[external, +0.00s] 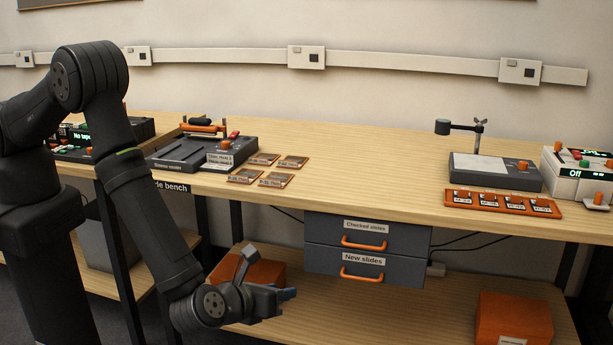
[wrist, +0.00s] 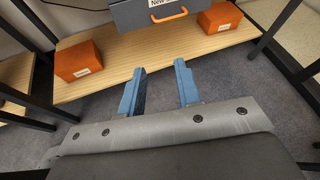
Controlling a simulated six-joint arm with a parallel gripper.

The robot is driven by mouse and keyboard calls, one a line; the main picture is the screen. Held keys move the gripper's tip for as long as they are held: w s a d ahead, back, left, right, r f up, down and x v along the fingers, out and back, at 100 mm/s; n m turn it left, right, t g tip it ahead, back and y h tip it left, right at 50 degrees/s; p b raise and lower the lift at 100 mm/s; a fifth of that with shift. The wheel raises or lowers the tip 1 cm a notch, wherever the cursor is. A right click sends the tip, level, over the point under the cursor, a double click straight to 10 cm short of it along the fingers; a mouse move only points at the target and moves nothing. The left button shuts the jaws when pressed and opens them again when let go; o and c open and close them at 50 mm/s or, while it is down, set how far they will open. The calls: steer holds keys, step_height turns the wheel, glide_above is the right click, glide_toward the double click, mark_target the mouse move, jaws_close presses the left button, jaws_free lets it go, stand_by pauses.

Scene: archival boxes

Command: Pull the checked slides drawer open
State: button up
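The checked slides drawer (external: 388,237) is the upper of two grey drawers under the bench top, with an orange handle (external: 364,243) and a white label. It looks shut. The new slides drawer (external: 398,270) is directly below it, also shut, with its own orange handle (external: 362,276). In the wrist view the new slides drawer (wrist: 143,13) shows at the top edge, and the checked slides drawer is out of view. My gripper (external: 291,294) is low, in front of and left of the drawers, touching neither. In the wrist view my gripper (wrist: 160,91) has its blue fingers apart, with nothing between them.
Orange boxes (external: 514,318) (wrist: 78,62) stand on the lower shelf (external: 430,305). Dark bench legs flank the drawers. The bench top (external: 345,175) holds a sleeve sealer (external: 185,153), several slides, an orange slide tray (external: 503,203) and other devices. Open floor lies before the shelf.

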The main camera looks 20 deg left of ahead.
steer(key=w+a+f+n+g+y, duration=0.2)
steer(key=a+f+n+g, duration=0.25)
steer(key=f+n, duration=0.4)
steer(key=m+g+h, duration=0.3)
steer(key=m+h, duration=0.9)
steer(key=m, duration=2.1)
glide_toward(350, 245)
steer(key=x, duration=1)
